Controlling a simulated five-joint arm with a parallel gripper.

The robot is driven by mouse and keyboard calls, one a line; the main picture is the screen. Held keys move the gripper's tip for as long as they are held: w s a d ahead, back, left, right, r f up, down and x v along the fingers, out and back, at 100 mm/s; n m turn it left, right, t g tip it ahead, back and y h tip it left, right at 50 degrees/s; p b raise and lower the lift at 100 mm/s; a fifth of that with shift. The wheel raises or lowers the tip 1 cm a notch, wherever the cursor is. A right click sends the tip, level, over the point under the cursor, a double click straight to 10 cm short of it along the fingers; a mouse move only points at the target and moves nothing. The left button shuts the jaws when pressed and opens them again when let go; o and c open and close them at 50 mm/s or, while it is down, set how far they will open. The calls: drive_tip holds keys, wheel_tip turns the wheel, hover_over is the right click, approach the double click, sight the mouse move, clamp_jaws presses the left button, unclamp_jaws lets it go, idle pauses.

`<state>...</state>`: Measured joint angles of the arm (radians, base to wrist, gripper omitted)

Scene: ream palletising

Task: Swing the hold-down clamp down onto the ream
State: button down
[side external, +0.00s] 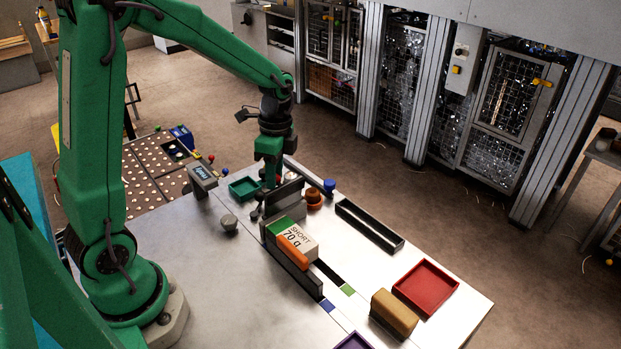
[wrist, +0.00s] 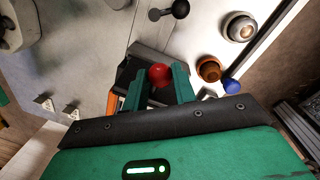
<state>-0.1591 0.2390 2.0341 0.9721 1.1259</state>
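The ream (side external: 300,243) is a pale block marked "SHORT 70 g", with a green end and an orange band. It lies against a long dark rail (side external: 293,272). A dark grey block (side external: 287,194), apparently part of the clamp, stands at its far end. My gripper (side external: 270,186) points down by this block, beyond the ream. In the wrist view, a red ball knob (wrist: 160,74) sits between the green fingertips (wrist: 159,84). I cannot tell whether the fingers touch it. Part of the ream's orange band (wrist: 111,101) shows at left.
An orange-brown round piece (side external: 314,198) and a blue knob (side external: 329,184) stand close right of my gripper. A green tray (side external: 244,187) and a grey knob (side external: 229,222) are left. A black channel (side external: 369,225), red tray (side external: 425,286) and tan block (side external: 394,312) lie right. The table's left front is clear.

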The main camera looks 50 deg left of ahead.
drive_tip(key=shift+d+r, duration=0.2)
drive_tip(key=shift+d, duration=0.4)
drive_tip(key=c, duration=1.4)
unclamp_jaws()
drive_tip(key=shift+c, duration=0.2)
drive_tip(key=shift+r, duration=0.1)
drive_tip(key=shift+w+r, duration=0.2)
drive_tip(key=shift+r, duration=1.7)
drive_tip(key=shift+w+r, duration=0.15)
drive_tip(key=shift+r, duration=1.75)
drive_tip(key=shift+o, duration=0.3)
